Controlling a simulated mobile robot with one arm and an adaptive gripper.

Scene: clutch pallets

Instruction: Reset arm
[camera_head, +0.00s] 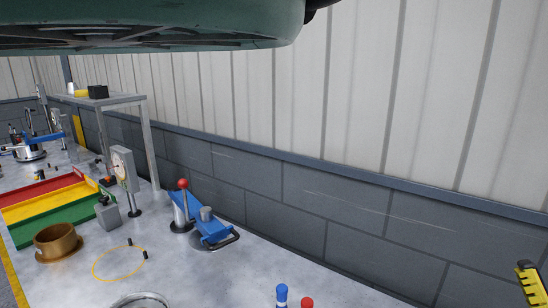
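My gripper is not in view in the head view, so I cannot see its fingers. A large dark green rounded body (150,28) with a ribbed dark underside fills the top left, close to the camera; I cannot tell what it is. The grey workbench (190,280) runs along the wall. On it stands a blue fixture (206,220) with a red-knobbed lever (184,205).
Red, yellow and green trays (50,205) lie left, near a brown flanged cup (58,242), a grey block (107,213) and a dial gauge (122,165). A yellow ring (118,274) marks the bench. A blue-capped item (282,295) and yellow-black object (531,283) show right.

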